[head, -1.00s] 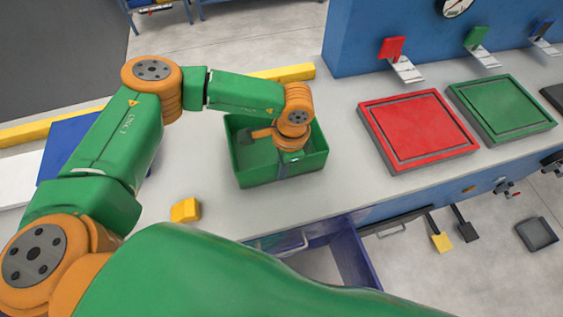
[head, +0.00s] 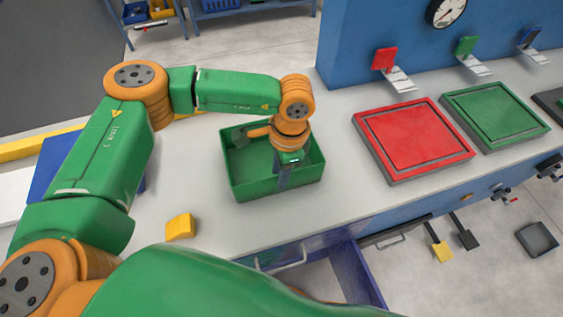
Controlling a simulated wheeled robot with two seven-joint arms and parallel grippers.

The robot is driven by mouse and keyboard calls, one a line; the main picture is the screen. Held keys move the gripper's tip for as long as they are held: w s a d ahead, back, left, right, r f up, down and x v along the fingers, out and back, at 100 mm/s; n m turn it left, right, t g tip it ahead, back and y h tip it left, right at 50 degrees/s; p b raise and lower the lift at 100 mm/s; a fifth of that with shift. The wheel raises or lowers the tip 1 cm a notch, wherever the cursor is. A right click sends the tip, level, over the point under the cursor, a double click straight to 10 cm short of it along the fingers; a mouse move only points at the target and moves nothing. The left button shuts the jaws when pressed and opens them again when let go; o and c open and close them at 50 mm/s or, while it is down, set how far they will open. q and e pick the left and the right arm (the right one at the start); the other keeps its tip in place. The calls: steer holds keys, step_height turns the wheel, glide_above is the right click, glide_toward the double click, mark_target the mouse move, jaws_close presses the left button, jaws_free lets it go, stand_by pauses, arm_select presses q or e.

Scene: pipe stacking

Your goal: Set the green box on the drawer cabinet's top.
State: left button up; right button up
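The green box (head: 240,184) is an open-topped bin on the pale grey worktop (head: 222,222), left of the middle in the head view. My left gripper (head: 283,180) points down at the box's near wall, right of its middle. Its fingers overlap that wall in the picture, and I cannot tell whether they are closed on it. An orange piece with a dark end (head: 254,133) shows inside the box, partly hidden by my wrist. The blue bench front with an open drawer (head: 352,268) lies below the worktop. My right gripper is out of view.
A yellow block (head: 180,227) lies left of the box. A red square tray (head: 415,138) and a green square tray (head: 497,112) lie to the right. A blue panel (head: 365,50) rises behind them. Worktop is clear between box and red tray.

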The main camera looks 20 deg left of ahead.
arm_select(q)
steer(key=r, duration=0.2)
steer(key=r+b, duration=0.1)
steer(key=r, duration=0.2)
steer(key=d+r, duration=0.1)
steer(key=r, duration=0.2)
steer(key=shift+w+r, duration=0.1)
steer(key=shift+w, duration=0.15)
